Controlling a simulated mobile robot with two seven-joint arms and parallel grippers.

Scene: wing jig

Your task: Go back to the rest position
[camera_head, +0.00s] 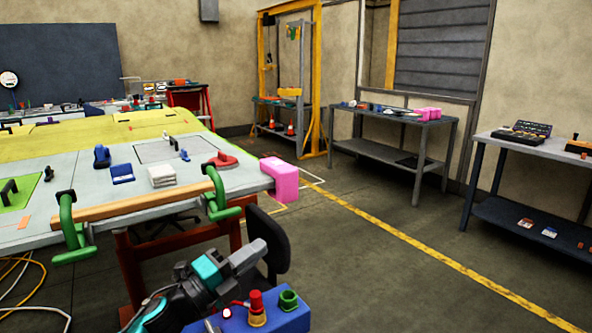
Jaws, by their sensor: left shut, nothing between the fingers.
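My left gripper (258,247) is at the lower middle of the head view, on a dark and teal arm that comes in from the bottom left. Its fingers are shut and hold nothing. It is in front of the jig table in the picture, near a dark chair back (268,240). I cannot tell whether it touches the chair. My right gripper is not in view.
The jig table (205,178) on the left carries a wooden bar (140,205) with green clamps (70,228). A pink block (284,181) caps its corner. A blue box (285,320) is close in front. Benches (440,125) stand right; the floor between is free.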

